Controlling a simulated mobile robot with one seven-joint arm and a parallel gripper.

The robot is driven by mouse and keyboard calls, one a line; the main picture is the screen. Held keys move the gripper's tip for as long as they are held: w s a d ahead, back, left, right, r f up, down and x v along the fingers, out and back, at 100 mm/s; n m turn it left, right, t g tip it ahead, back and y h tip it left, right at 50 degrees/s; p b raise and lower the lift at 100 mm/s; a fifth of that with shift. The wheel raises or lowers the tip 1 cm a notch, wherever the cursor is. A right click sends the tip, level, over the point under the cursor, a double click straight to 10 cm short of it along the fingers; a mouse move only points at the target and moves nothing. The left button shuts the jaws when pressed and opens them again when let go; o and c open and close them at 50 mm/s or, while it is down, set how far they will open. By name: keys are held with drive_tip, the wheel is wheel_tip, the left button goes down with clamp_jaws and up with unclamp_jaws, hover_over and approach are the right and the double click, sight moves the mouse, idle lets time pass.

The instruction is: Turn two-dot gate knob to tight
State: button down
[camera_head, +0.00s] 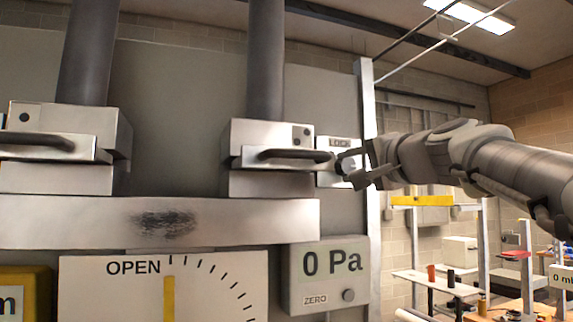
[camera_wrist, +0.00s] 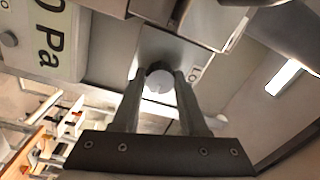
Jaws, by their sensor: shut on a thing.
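The two-dot gate (camera_head: 265,133) is a pale metal block with a dark bar handle on its front, below a grey pipe. Two dark dots mark its upper right corner. A plate lettered LOCK (camera_head: 338,143) adjoins its right side. I cannot make out any pointer on the knob.
A one-dot gate (camera_head: 70,120) stands at the left. Below are an OPEN dial (camera_head: 130,290) with a yellow pointer and a 0 Pa display box (camera_head: 325,275). A metal post (camera_head: 368,100) rises close behind my gripper. Shelves with items stand at the lower right.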

drive_tip(key=shift+r+m+h+p, duration=0.15)
drive_tip(key=shift+m+p, duration=0.2)
drive_tip(key=shift+m, duration=0.85)
drive_tip(key=shift+m+h+p, duration=0.15)
drive_tip(key=shift+m+p, duration=0.2)
drive_tip(key=shift+m, duration=0.85)
drive_tip(key=shift+c, duration=2.2)
unclamp_jaws()
drive_tip(key=b+v, duration=0.2)
drive_tip(key=v, duration=1.5)
drive_tip(key=shift+s+f, duration=0.25)
drive_tip(key=shift+f, duration=0.05)
drive_tip(key=shift+d, duration=0.1)
